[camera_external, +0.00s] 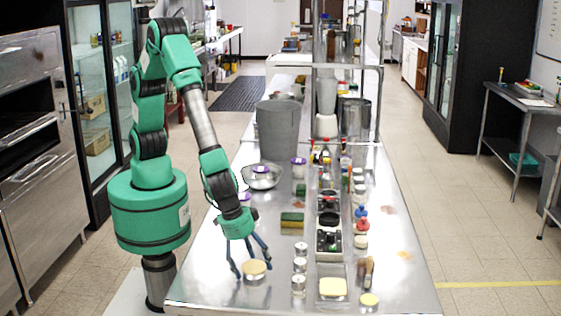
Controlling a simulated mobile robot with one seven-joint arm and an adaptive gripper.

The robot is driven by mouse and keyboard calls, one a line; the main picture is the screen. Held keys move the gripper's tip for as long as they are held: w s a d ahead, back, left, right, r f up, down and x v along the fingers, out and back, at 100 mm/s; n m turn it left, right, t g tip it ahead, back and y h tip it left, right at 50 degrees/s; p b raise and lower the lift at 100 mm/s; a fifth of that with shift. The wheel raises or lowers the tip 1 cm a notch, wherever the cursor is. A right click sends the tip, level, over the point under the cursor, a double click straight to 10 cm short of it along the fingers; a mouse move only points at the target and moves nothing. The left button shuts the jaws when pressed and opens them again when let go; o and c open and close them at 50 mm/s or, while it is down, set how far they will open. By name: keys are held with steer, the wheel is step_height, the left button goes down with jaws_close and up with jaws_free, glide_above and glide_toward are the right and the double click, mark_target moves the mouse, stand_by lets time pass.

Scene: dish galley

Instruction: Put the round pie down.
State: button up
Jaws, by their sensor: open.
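The round pie (254,267) looks like a small tan disc with a pale side, low on the steel counter (205,285) near its front left. My gripper (251,262) points down from above, its blue-grey fingers spread open. One finger is left of the pie and another passes close to its right side. I cannot tell whether any finger touches the pie. The pie appears to rest on the counter.
Small jars (299,285) stand just right of the pie. A yellow block on a tray (332,288) lies further right. Sponges (292,220), a metal bowl (261,177) and a grey bin (279,130) stand behind. The counter's front left is bare.

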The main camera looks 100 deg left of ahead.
steer(key=shift+r, duration=0.15)
steer(key=p+v, duration=0.2)
steer(key=v, duration=1)
stand_by(0.4)
steer(key=shift+w, duration=0.1)
